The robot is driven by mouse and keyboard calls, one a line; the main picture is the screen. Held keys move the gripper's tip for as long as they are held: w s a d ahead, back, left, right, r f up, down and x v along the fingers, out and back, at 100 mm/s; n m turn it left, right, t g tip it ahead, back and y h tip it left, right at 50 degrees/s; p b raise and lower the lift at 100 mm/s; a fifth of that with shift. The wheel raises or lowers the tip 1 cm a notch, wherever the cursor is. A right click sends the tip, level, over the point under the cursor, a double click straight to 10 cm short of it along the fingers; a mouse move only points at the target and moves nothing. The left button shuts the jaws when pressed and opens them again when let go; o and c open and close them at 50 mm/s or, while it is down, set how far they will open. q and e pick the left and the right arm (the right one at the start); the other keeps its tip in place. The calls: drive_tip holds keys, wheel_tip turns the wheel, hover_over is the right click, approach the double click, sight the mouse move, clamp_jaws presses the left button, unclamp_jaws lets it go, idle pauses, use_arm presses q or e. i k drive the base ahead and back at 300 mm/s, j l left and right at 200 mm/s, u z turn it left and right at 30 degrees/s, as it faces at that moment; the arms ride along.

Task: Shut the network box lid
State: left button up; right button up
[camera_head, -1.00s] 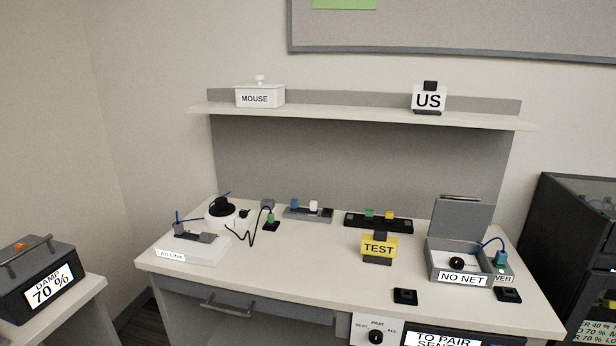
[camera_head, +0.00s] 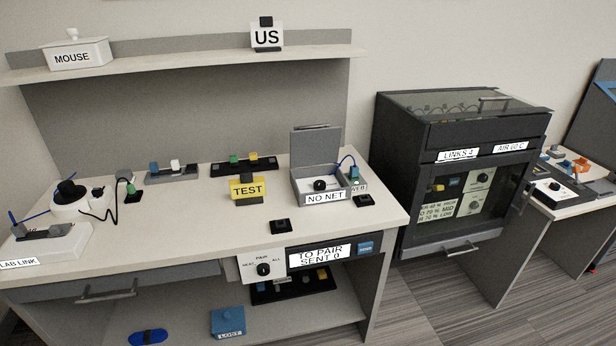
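The network box (camera_head: 322,199) is a grey box with a "NO NET" label on its front, near the right end of the desk. Its grey lid (camera_head: 315,147) stands upright at the back, so the box is open. A black knob (camera_head: 320,184) shows inside it. A blue cable (camera_head: 347,160) runs from the box to a small plug piece (camera_head: 354,174) at its right side. Neither of my grippers is in the view.
A yellow "TEST" sign (camera_head: 248,189) stands left of the box. A shelf (camera_head: 190,65) hangs above. A dark cabinet (camera_head: 462,170) stands right of the desk.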

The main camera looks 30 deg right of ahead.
sight(314, 144)
drive_tip(key=i+l+z, duration=0.2)
drive_tip(key=l+z, duration=0.3)
drive_tip(key=i+l+z, duration=0.2)
drive_tip(key=z, duration=0.3)
drive_tip(key=i, duration=0.1)
